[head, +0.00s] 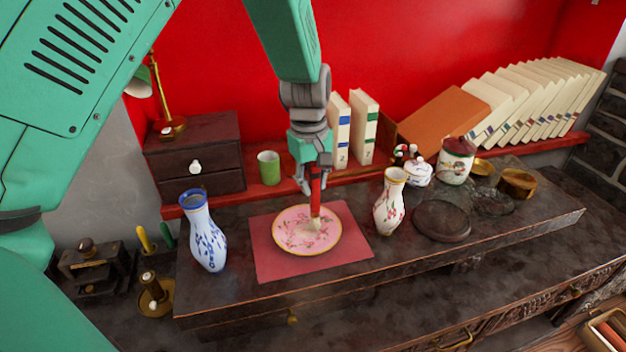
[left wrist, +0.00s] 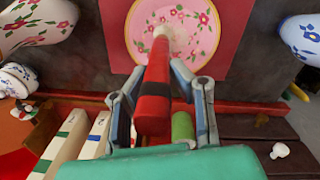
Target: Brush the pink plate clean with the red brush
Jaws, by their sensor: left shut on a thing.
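The pink plate (head: 290,231) with a gold rim and flower pattern lies on a red mat (head: 345,254) on the dark table. My left gripper (head: 313,190) is shut on the red brush (head: 316,188) and holds it upright above the plate. The brush's pale bristles (head: 315,222) are at the plate's right part and appear to touch it. In the left wrist view the red handle (left wrist: 155,95) sits between the fingers, and its bristle end overlaps the plate (left wrist: 140,35). My right gripper is not in view.
A blue-patterned vase (head: 207,238) stands left of the mat, and a flowered white vase (head: 390,205) stands close to its right. A dark round plate (head: 441,221) lies further right. A green cup (head: 269,167) and books (head: 364,128) stand behind. The table's front strip is clear.

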